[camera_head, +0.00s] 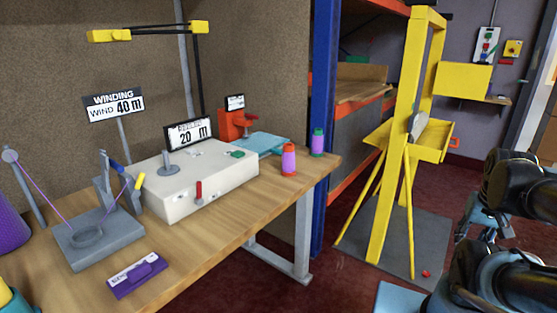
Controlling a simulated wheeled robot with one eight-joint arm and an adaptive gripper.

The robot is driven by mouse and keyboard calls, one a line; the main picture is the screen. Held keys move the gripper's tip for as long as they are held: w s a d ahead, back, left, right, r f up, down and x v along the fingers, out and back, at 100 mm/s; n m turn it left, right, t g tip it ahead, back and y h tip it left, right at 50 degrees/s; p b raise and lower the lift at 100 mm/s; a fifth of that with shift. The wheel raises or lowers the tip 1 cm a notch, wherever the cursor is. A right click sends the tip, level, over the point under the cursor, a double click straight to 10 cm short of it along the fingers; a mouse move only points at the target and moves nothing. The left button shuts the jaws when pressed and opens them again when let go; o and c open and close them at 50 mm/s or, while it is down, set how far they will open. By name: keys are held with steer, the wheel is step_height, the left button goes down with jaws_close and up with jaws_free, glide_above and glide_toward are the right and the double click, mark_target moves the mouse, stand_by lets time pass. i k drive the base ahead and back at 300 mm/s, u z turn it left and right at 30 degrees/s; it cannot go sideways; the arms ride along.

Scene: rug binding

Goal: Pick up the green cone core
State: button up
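A cone with a green top and green base (318,142), its middle wound in purple, stands upright near the far right end of the wooden bench. An orange-based cone (289,160), also wound in purple, stands upright just left of it and nearer the front edge. The two look apart. My gripper (484,234) is at the right, partly behind my dark arm links. It is well to the right of the bench and away from both cones. Nothing shows clearly between its fingers, and their opening is hard to make out.
The wooden bench (215,240) carries a pale machine box (200,183) with a flat green piece on top, a red device (233,122) and a grey winder (98,240). A blue post (324,100) stands behind the cones. A yellow frame (393,140) stands between bench and arm.

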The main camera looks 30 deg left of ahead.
mark_target(317, 150)
steer(key=u, duration=0.75)
steer(key=k, duration=1.05)
steer(key=u, duration=0.65)
steer(key=i, duration=0.65)
steer(key=z, duration=0.25)
